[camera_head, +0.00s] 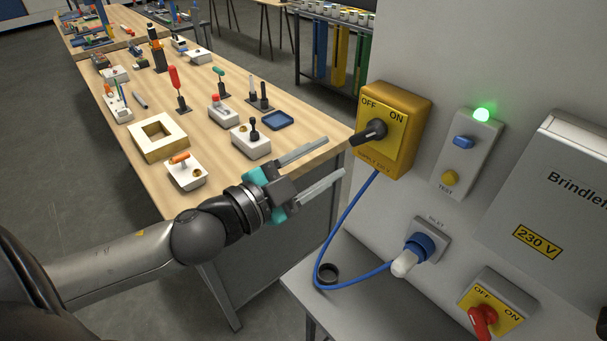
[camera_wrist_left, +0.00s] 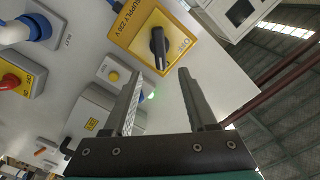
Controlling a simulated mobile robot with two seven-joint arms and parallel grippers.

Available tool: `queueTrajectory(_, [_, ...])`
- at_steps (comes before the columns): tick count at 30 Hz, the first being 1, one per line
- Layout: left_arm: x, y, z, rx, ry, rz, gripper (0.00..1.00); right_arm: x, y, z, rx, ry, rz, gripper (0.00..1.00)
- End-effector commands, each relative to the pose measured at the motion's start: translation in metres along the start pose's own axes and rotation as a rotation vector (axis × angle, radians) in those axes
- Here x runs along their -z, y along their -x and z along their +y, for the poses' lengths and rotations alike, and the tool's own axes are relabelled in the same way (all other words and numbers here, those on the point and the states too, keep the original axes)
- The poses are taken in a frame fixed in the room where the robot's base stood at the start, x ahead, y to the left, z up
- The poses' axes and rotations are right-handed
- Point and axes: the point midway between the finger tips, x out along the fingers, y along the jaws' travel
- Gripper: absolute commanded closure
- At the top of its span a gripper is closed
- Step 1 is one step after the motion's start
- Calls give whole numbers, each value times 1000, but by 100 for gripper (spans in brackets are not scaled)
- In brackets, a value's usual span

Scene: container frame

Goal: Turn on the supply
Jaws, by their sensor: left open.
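The supply switch is a yellow box (camera_head: 394,140) on the grey panel, with OFF and ON labels and a black rotary handle (camera_head: 372,131). I cannot tell surely which label the handle marks. In the left wrist view the box (camera_wrist_left: 135,30) is at the top, and the handle (camera_wrist_left: 158,48) lies just beyond the fingertips. My left gripper (camera_head: 335,156) is open and empty, to the lower left of the handle and apart from it. Its two fingers also show in the left wrist view (camera_wrist_left: 160,75). My right gripper is not in view.
A blue cable runs from the box to a blue plug (camera_head: 420,245) in the inlet. A test unit (camera_head: 467,150) has a lit green lamp (camera_head: 481,114). A red switch (camera_head: 483,320) sits lower right. A wooden table (camera_head: 180,125) with several items stands at the left.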

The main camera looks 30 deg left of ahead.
Motion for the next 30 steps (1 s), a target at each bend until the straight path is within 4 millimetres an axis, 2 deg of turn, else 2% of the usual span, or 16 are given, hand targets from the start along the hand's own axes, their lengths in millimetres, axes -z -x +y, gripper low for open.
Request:
queueTrajectory(12, [-1,32,1,0,1,-1,43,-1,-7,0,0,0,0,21])
queueTrajectory(30, [0,38,0,0,-2,0,43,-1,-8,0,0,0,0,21])
